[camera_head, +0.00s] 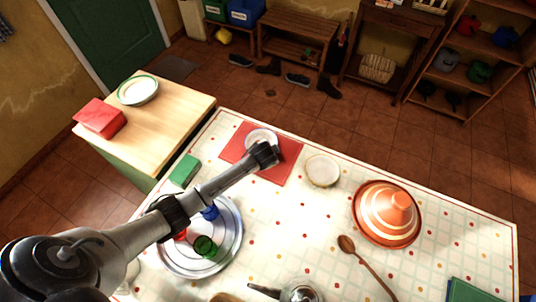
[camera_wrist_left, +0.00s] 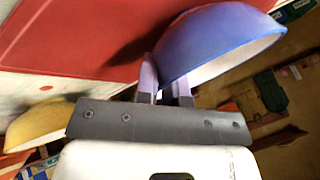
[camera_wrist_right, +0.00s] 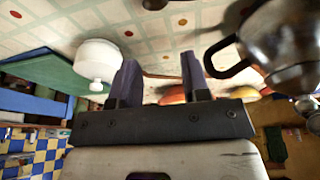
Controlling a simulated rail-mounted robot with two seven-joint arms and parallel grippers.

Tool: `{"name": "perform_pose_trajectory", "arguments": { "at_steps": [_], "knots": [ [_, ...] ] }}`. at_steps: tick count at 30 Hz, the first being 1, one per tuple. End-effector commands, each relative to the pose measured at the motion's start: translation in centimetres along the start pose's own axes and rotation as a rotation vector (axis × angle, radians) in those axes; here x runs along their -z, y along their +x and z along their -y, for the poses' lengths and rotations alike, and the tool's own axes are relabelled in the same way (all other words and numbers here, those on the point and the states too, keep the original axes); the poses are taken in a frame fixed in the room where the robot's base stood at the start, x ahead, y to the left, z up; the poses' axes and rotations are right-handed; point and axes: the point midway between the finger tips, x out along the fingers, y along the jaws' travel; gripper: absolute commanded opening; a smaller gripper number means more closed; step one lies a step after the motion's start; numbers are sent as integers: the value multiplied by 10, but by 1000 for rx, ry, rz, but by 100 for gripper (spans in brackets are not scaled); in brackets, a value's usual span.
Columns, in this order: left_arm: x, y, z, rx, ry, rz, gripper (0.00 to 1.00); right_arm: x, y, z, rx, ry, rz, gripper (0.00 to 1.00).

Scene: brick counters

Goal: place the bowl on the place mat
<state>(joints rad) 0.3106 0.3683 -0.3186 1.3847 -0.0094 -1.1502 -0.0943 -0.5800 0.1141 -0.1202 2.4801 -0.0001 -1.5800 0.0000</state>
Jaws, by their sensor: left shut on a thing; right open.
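The red place mat (camera_head: 285,163) lies flat on the patterned tablecloth; it also fills the upper left of the left wrist view (camera_wrist_left: 70,40). A bowl, whitish in the head view (camera_head: 257,133) and blue-shaded in the left wrist view (camera_wrist_left: 215,45), is over the mat. My left gripper (camera_head: 266,151) is shut on the bowl's near rim, its fingers (camera_wrist_left: 167,85) gripping the wall. A dark shadow falls on the mat beside the bowl; I cannot tell whether they touch. My right gripper (camera_wrist_right: 160,80) is open and empty, seen only in the right wrist view.
A second pale bowl (camera_head: 323,171) stands just right of the mat. An orange tagine (camera_head: 388,214), a wooden spoon (camera_head: 366,266), a silver teapot (camera_head: 300,291), a green box (camera_head: 185,170) and a round metal tray (camera_head: 232,252) with coloured glasses share the table.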

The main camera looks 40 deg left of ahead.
Motion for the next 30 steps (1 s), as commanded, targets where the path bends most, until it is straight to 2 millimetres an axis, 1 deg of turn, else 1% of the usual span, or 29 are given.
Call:
{"name": "perform_pose_trajectory", "arguments": {
  "at_steps": [2,13,14,21,30],
  "knots": [
    [-1,4,-2,1,0,-2,0,0,2,0,-1,-1,0,43],
    [-2,6,-3,2,0,-1,0,-1,2,-3,-8,-10,1,43],
    [-2,6,-4,1,0,0,11,-1,2,-3,-8,-10,1,43],
    [-2,6,-3,1,0,-1,34,-1,2,-3,-7,-9,1,43],
    [-1,4,-2,2,0,-2,35,0,1,-1,-3,-3,0,43]
  ]
}}
